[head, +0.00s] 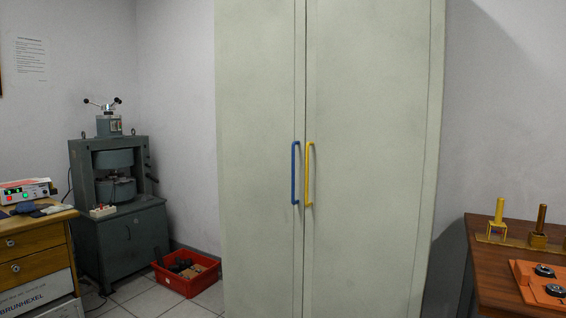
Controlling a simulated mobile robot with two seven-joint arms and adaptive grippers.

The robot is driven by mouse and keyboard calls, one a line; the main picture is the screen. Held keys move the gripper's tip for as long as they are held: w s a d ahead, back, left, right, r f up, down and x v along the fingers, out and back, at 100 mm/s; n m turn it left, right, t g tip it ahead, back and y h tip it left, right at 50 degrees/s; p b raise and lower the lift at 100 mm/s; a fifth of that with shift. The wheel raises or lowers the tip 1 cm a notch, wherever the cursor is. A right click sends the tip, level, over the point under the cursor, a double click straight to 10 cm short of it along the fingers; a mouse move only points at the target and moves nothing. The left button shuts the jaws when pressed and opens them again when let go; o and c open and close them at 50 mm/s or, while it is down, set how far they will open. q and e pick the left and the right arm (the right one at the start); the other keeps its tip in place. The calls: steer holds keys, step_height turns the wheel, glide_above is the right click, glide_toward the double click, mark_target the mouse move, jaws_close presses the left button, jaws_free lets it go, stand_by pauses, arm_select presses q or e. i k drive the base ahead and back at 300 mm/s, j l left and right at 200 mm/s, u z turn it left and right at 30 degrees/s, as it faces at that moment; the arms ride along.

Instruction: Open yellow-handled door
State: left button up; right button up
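A tall pale grey-green cabinet with two doors stands in the middle of the head view. The yellow handle (309,175) is a vertical bar on the right door (370,130), near the seam between the doors. A blue handle (295,173) sits just left of it on the left door (256,130). Both doors look shut. Neither of my grippers shows in this view, and nothing touches the handles.
A red crate (186,284) with dark items sits on the floor left of the cabinet. A green-grey machine (120,232) and a wooden drawer unit (35,238) stand further left. A brown table (490,262) with brass-coloured fixtures is at right.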

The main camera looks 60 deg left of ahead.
mark_target(375, 68)
steer(key=u, duration=1.45)
